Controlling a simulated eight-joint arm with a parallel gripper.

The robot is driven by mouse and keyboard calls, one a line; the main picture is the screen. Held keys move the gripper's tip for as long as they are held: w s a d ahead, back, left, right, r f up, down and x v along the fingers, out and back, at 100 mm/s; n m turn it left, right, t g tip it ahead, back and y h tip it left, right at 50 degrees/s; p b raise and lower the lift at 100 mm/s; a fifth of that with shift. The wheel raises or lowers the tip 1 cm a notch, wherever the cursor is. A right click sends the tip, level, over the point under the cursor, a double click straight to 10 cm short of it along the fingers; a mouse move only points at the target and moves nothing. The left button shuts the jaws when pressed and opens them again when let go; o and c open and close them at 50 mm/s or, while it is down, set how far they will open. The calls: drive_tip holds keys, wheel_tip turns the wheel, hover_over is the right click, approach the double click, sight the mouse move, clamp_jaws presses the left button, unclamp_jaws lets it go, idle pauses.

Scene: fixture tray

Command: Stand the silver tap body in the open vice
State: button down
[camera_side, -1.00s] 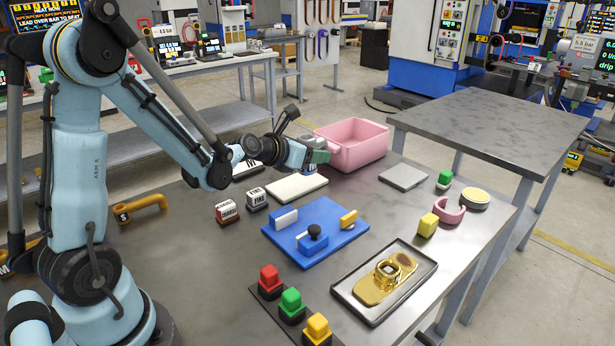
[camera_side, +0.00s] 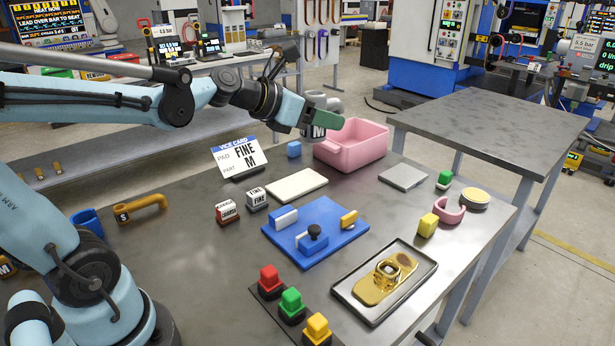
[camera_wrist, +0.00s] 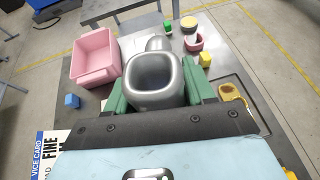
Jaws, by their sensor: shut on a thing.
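My gripper (camera_side: 322,118) has green fingers shut on the silver tap body (camera_side: 335,104), held in the air above the table, near the left side of the pink bin. In the wrist view the tap body (camera_wrist: 155,78) sits between the green fingers, its square hollow opening facing the camera and a rounded part beyond. A label with M shows on its lower part in the side view. The vice (camera_side: 334,240) is a blue plate with a white-faced block, a black-knobbed blue block and a yellow piece. A gap shows between its blocks, with nothing standing in it.
The pink bin (camera_side: 350,157) stands behind the vice. A card (camera_side: 240,157) reads FINE, M. COARSE (camera_side: 228,211) and FINE (camera_side: 257,199) blocks, a white pad (camera_side: 297,185) and a blue cube (camera_side: 294,149) lie nearby. A tray (camera_side: 372,318) holds a gold part; coloured buttons (camera_side: 291,305) line the front.

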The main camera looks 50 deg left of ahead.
drive_tip(key=s+d+r+m+h, duration=0.1)
drive_tip(key=s+d+r, duration=0.2)
drive_tip(key=s+r, duration=0.1)
drive_tip(key=shift+s+d+r+h, duration=0.25)
drive_tip(key=shift+s+r+h, duration=0.05)
drive_tip(key=shift+h, duration=0.1)
drive_tip(key=w+a+f+n+y, duration=0.2)
drive_tip(key=w+a+f, duration=0.3)
drive_tip(key=f, duration=0.3)
drive_tip(key=w+a+f+n+y, duration=0.2)
drive_tip(key=w+a+f+y, duration=0.1)
drive_tip(key=f, duration=0.5)
drive_tip(key=shift+w+a+t, duration=0.3)
drive_tip(key=shift+w+a, duration=0.55)
drive_tip(key=shift+a, duration=0.2)
drive_tip(key=a+f, duration=0.2)
drive_tip(key=a, duration=0.1)
drive_tip(key=w+a+f, duration=0.1)
drive_tip(key=a+f, duration=0.1)
drive_tip(key=a, duration=0.2)
drive_tip(key=a+f, duration=0.3)
drive_tip(key=a, duration=0.1)
drive_tip(key=shift+w+a, duration=0.25)
drive_tip(key=shift+f, duration=1.85)
